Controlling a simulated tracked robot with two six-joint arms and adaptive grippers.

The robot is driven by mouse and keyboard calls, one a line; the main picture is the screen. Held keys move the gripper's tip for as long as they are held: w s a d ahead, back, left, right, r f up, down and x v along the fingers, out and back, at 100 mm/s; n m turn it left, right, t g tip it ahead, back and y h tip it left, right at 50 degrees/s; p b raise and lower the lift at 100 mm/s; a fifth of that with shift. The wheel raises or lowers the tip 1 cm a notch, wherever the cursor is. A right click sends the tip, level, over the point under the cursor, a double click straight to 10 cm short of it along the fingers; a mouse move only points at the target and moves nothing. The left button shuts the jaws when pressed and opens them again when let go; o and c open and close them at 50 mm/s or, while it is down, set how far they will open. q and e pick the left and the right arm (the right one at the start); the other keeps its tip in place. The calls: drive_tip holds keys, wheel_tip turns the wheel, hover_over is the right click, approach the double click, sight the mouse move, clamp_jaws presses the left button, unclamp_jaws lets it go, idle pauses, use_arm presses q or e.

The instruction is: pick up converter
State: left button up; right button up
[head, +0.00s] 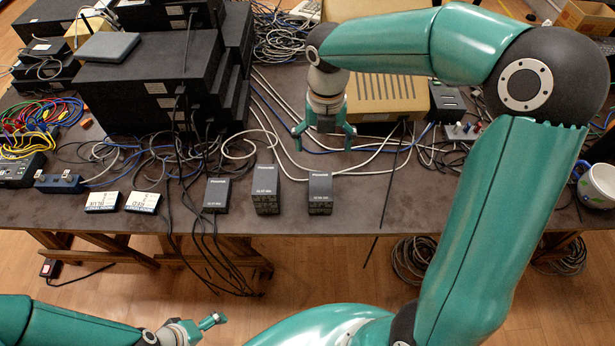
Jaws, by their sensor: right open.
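Three small black boxes with pale lettering stand in a row near the table's front edge: a left one (216,195), a middle one (266,190) and a right one (320,194). Two flat white-and-black boxes (102,202) (143,202) lie to their left. I cannot tell from the labels which box is the converter. My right gripper (324,138) points down over the table behind the right black box, fingers spread and empty, apart from the boxes. My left gripper (205,326) is low at the bottom left, in front of the table, and only partly shows.
Stacked black equipment (142,85) fills the back left. A beige vented unit (384,94) stands behind my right gripper. Loose cables cross the table around the boxes and hang over the front edge. A white mug (598,186) stands at the right.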

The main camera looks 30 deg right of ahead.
approach(320, 186)
drive_tip(key=f, duration=0.5)
drive_tip(key=shift+w+f, duration=0.1)
drive_tip(key=shift+w, duration=0.1)
drive_tip(key=shift+s+d+f, duration=0.1)
drive_tip(key=shift+f, duration=1.2)
drive_tip(key=shift+s+f, duration=0.1)
drive_tip(key=shift+f, duration=1.2)
drive_tip(key=c, duration=1.5)
